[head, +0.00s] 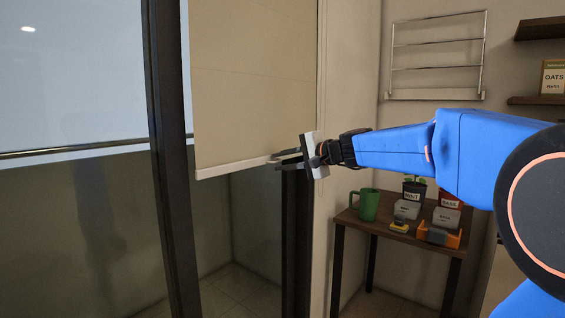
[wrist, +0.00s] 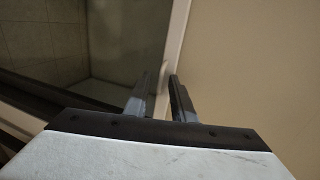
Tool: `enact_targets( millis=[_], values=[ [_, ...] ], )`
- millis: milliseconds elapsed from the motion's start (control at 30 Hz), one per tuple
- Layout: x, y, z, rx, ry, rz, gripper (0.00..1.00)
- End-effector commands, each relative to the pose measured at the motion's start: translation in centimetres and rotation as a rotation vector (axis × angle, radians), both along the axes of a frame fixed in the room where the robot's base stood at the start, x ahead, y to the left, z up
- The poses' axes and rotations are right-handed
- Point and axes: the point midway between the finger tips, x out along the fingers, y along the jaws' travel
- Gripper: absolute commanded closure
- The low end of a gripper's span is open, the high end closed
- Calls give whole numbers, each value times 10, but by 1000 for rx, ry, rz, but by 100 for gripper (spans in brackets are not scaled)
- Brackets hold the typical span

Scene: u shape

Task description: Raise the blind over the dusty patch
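The beige blind (head: 255,80) hangs partly down over the glass in the head view, with a pale bar (head: 225,169) along its bottom edge. My gripper (head: 276,161) is at the right end of this bar, one finger above it and one below. In the wrist view the bar (wrist: 177,35) runs between the fingertips of my gripper (wrist: 160,76), with a gap showing beside the left finger. The fingers look apart, not closed on the bar. The blind cloth (wrist: 250,60) fills the right side there. I cannot make out a dusty patch.
A dark window frame post (head: 170,150) stands left of the blind. A metal rack (head: 438,55) hangs on the wall behind my arm.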

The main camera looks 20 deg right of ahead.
Motion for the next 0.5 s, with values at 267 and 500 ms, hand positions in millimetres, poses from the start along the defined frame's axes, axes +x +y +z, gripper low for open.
enact_targets(
  millis=[267,500],
  values=[
    [0,0,0,0,0,0,100],
    [0,0,0,0,0,0,100]
  ],
)
